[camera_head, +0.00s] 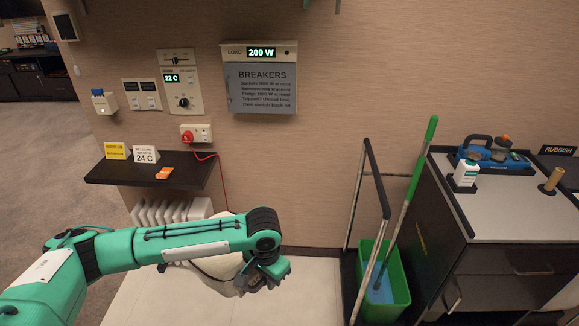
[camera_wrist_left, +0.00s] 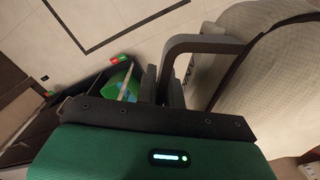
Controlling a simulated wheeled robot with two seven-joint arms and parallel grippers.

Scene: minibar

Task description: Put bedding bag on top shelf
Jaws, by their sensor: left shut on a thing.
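My left gripper (camera_head: 268,277) is shut on the dark handle of the bedding bag, low in front of the wall. The bedding bag (camera_head: 216,268) is off-white and partly hidden behind my left forearm in the head view. In the left wrist view the pale bag (camera_wrist_left: 268,75) fills the right side, and its dark handle (camera_wrist_left: 203,44) runs to the gripper fingers (camera_wrist_left: 163,86). My right gripper is not in view. I cannot make out a top shelf in either view.
A small dark wall shelf (camera_head: 110,172) holds signs, with a white radiator (camera_head: 172,212) below. A black cart (camera_head: 349,262) with a green bucket (camera_head: 397,290) and mop stands right of the gripper. A counter (camera_head: 500,205) stands farther right. Pale floor (camera_head: 318,290) is clear between.

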